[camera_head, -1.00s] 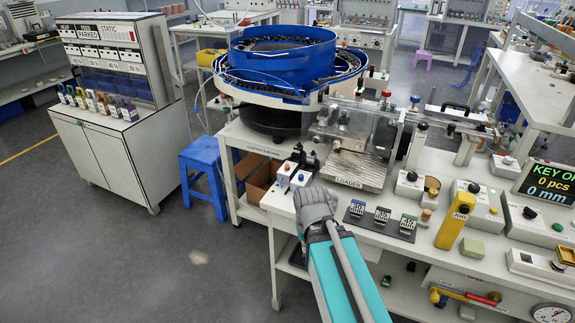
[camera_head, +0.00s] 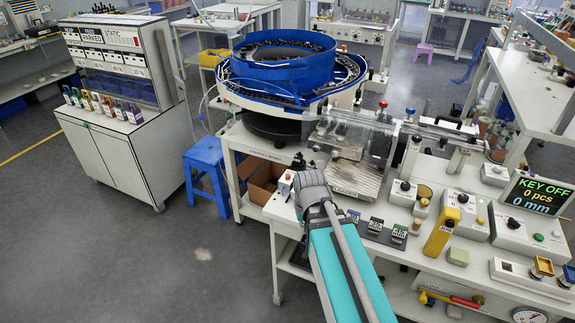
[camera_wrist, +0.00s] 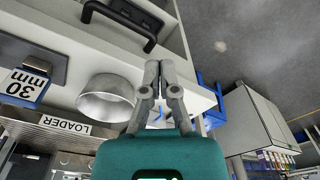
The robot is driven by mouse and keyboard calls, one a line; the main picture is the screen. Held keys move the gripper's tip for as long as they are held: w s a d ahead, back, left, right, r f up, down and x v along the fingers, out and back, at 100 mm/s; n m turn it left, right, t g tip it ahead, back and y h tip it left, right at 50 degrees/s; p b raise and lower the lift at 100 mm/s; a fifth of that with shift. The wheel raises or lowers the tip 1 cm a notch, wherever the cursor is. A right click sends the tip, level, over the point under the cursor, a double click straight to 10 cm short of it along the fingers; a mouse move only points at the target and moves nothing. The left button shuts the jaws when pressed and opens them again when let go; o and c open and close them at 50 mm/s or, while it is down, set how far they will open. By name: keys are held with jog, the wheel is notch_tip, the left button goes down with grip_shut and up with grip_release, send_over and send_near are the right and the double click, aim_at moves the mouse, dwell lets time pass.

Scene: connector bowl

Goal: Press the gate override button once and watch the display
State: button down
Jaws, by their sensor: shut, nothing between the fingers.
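The display (camera_head: 540,194) stands at the right end of the bench in the head view and reads KEY OFF, 0 pcs, 0 mm. A small white box with an orange-topped button (camera_head: 286,181) is at the bench's left corner; I cannot read its label, so I cannot tell whether it is the gate override. My gripper (camera_head: 310,178) is just right of this box and hides what is behind it. In the wrist view my gripper (camera_wrist: 158,66) is shut and empty, its fingertips together. No contact with a button shows.
The blue feeder bowl (camera_head: 283,65) and the loader plate (camera_head: 355,179) stand behind my gripper. Size cards (camera_head: 376,224) and a yellow post (camera_head: 441,232) are to its right. The wrist view shows a metal cup (camera_wrist: 106,97) and a black handle (camera_wrist: 125,18) close by.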

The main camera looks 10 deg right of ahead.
jog(key=w+r+t+p, duration=0.1)
jog(key=w+r+p, duration=0.2)
jog(key=w+r, duration=0.2)
notch_tip(320, 180, up, 5)
jog(key=m+t+y, duration=0.3)
jog(key=t+y, duration=0.1)
jog(key=t, duration=0.2)
send_over(288, 176)
jog(key=shift+r, duration=0.2)
jog(key=shift+f, duration=0.15)
notch_tip(288, 176, down, 8)
jog(key=b, duration=0.8)
jog(key=shift+f, duration=0.25)
